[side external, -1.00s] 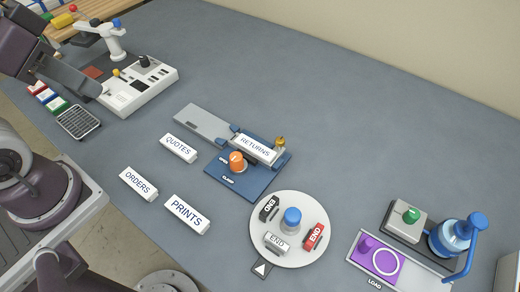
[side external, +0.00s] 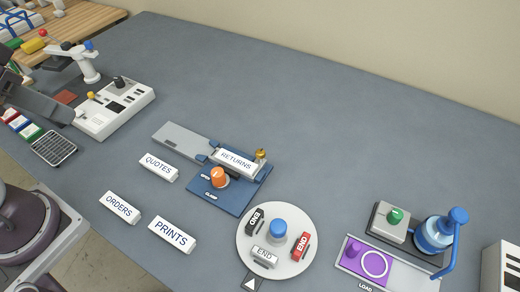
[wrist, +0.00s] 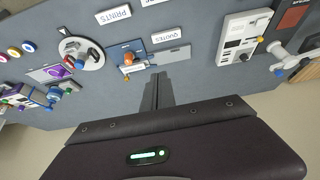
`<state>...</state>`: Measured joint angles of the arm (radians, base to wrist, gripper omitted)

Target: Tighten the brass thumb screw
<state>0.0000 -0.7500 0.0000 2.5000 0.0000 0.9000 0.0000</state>
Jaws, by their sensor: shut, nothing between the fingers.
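The small brass thumb screw (side external: 261,155) stands at the right end of the white RETURNS block (side external: 236,160), on the far edge of the blue clamp fixture (side external: 230,203). An orange knob (side external: 218,175) stands on the fixture in front of the block. The fixture (wrist: 117,50) also shows in the wrist view, where the screw is too small to judge its seating. My gripper (wrist: 158,76) is shut and empty in the wrist view, apart from the fixture and the screw. In the side view, my dark arm end is at the left edge, well away from the screw.
White QUOTES (side external: 158,167), ORDERS (side external: 120,207) and PRINTS (side external: 172,234) blocks lie left of and before the fixture. A round turntable (side external: 298,220) with END blocks and a purple loading station (side external: 372,258) stand to the right. A white control panel (side external: 115,108) is at left. Bare bench lies behind.

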